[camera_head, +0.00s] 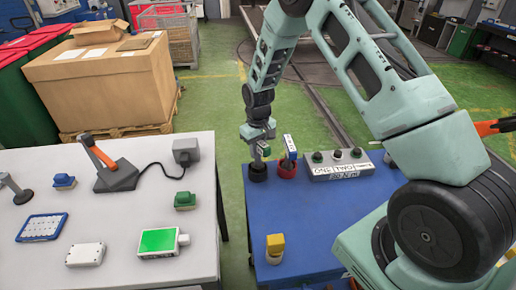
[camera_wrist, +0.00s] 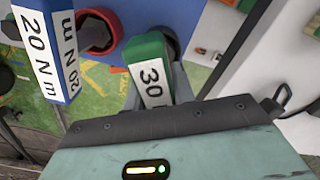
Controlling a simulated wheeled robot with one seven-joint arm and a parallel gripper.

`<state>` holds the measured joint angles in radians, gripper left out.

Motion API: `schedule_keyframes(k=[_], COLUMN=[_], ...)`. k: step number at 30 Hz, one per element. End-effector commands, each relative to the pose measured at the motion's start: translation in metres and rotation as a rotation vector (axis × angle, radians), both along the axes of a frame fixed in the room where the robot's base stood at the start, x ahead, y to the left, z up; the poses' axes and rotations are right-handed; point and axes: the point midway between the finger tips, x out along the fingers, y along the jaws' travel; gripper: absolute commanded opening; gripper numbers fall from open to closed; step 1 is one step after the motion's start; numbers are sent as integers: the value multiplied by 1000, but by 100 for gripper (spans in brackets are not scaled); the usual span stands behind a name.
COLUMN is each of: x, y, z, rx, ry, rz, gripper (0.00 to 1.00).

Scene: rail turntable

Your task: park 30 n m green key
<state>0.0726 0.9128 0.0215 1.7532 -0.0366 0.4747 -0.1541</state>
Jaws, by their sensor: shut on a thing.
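The green key, labelled 30 with a white band, shows large in the wrist view (camera_wrist: 150,70) and small in the head view (camera_head: 264,149). My gripper (camera_head: 260,152) is shut on it. The black round holder (camera_head: 258,173) is directly below the key at the blue table's back left corner; its dark rim shows beside the key in the wrist view (camera_wrist: 171,42). I cannot tell how far the key is inside it. A blue and white 20 N m key (camera_head: 289,149) stands tilted at the red round holder (camera_head: 286,170), just to the right.
A grey button box (camera_head: 338,165) labelled ONE and TWO is right of the holders on the blue table (camera_head: 310,225). A yellow-topped block (camera_head: 275,245) stands near the front. The white table (camera_head: 130,210) at left carries several devices; a gap separates the tables.

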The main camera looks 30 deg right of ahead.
Motion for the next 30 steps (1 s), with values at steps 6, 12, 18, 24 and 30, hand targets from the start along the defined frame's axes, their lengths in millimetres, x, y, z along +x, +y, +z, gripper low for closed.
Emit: schedule_keyframes(k=[6,12,18,24,30], x=[0,1,1,0,0], y=[0,0,0,0,0], z=[-6,-10,-15,-20,-21], rx=[0,0,0,0,0], ry=[-1,-1,-1,-1,-1], rz=[0,0,0,0,0], gripper=[0,0,0,0,47])
